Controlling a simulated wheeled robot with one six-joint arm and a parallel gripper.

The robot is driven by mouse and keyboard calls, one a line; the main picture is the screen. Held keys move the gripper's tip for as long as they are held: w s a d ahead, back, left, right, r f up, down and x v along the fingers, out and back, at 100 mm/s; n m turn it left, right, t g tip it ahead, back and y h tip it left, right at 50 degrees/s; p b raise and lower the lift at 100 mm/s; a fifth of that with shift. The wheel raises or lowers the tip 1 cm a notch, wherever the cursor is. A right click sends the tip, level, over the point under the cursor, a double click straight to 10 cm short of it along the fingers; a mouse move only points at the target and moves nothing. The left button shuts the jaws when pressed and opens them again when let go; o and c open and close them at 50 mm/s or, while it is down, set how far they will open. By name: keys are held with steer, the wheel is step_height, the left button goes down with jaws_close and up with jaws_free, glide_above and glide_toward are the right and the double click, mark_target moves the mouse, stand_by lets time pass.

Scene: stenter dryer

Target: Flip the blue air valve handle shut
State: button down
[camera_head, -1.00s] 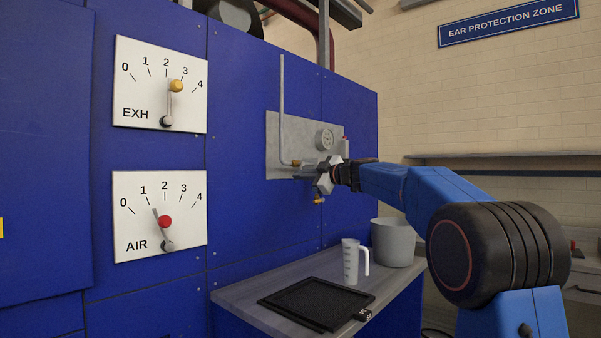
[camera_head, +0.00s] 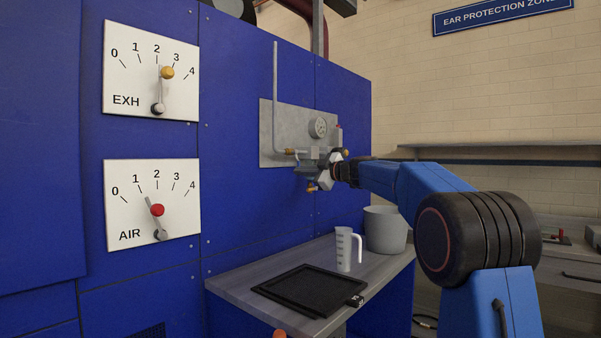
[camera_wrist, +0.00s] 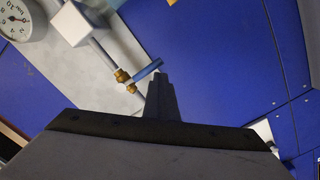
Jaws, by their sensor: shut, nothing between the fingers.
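The blue air valve handle (camera_wrist: 146,72) is a short bar on a brass fitting (camera_wrist: 122,76) in the wrist view. It lies at a slant across the pipe line. My gripper (camera_wrist: 160,80) is shut and empty, its fingertips at the handle's right end. I cannot tell whether they touch it. In the head view my gripper (camera_head: 310,171) is at the lower right of the grey valve plate (camera_head: 283,130), and I cannot make out the blue handle there.
A pressure gauge (camera_head: 318,128) and a thin pipe (camera_head: 275,95) are close to my gripper. Below, a bench (camera_head: 235,285) holds a black tray (camera_head: 308,290), a measuring jug (camera_head: 344,250) and a grey bucket (camera_head: 384,230). EXH and AIR levers are on the left.

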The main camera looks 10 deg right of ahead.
steer(key=shift+w+d+f, duration=0.15)
steer(key=shift+d, duration=0.1)
stand_by(0.3)
steer(key=v, duration=1.7)
steer(key=shift+s, duration=0.3)
steer(key=shift+a, duration=0.1)
steer(key=s+a+f+m+g+h, duration=0.1)
steer(key=s+a+f+m+g, duration=0.1)
steer(key=s+a+f, duration=0.35)
steer(key=s+a+f+m+g+h, duration=0.1)
steer(key=s+a+f+m+g, duration=0.15)
steer(key=s+f, duration=0.6)
steer(key=s+a+f+m+g+h, duration=0.1)
steer(key=s+a+f+m+g, duration=0.15)
steer(key=s+a+f, duration=0.45)
steer(key=s+d+f+m+g+h, duration=0.1)
steer(key=s+d+f+m+h, duration=0.1)
steer(key=s+f, duration=0.5)
steer(key=s+d+f+m+g+h, duration=0.1)
steer(key=s+f+m, duration=0.3)
steer(key=s+f, duration=0.4)
steer(key=s+d+f+m+h, duration=0.3)
steer(key=s+f, duration=0.5)
steer(key=s, duration=0.5)
steer(key=shift+d+g+h, duration=0.4)
steer(key=shift+d, duration=0.1)
